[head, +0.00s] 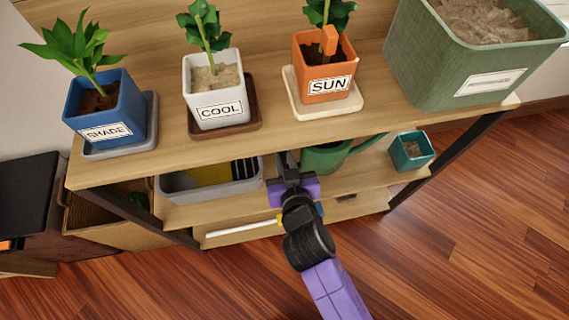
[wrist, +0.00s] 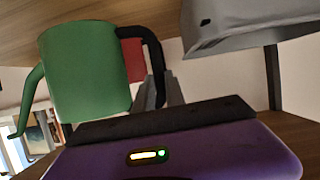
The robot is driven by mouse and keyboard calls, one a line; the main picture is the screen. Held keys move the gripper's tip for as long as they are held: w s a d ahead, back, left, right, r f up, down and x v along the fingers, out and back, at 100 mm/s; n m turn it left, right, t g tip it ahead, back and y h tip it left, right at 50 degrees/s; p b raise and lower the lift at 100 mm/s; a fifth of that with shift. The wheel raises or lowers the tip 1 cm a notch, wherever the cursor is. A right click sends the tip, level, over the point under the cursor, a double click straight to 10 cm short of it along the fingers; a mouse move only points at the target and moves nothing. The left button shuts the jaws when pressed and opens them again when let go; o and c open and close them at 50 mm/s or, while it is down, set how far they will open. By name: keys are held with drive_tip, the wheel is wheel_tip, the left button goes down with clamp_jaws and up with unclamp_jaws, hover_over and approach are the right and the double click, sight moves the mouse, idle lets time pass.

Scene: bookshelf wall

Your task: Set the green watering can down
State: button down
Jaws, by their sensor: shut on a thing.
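The green watering can (head: 322,158) is at the middle shelf, under the top board, in the head view; the board hides its upper part. Its spout points right there. The wrist view is upside down and shows the can's green body (wrist: 85,72) and its black handle (wrist: 155,52). My gripper (head: 285,160) reaches in from the front, and its fingers (wrist: 160,92) are shut on the handle. The can looks roughly upright. Its base is close to the shelf board (wrist: 165,12); I cannot tell whether it touches.
A grey tray (head: 212,182) stands left of my gripper, and a small teal pot (head: 411,151) stands right of the can. The top board (head: 270,140) overhangs and carries blue, white and orange pots and a big green planter (head: 440,65). A dark leg (head: 450,158) bounds the right.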

sight(284, 163)
drive_tip(key=shift+f+b, duration=0.55)
drive_tip(key=shift+f, duration=1.05)
drive_tip(key=c, duration=1.8)
unclamp_jaws()
drive_tip(key=shift+f, duration=0.2)
drive_tip(key=o, duration=0.4)
drive_tip(key=shift+r, duration=0.1)
drive_tip(key=shift+r, duration=0.15)
drive_tip(key=p+v, duration=0.1)
drive_tip(key=v, duration=1.1)
drive_tip(key=shift+p, duration=0.4)
drive_tip(key=shift+d, duration=0.1)
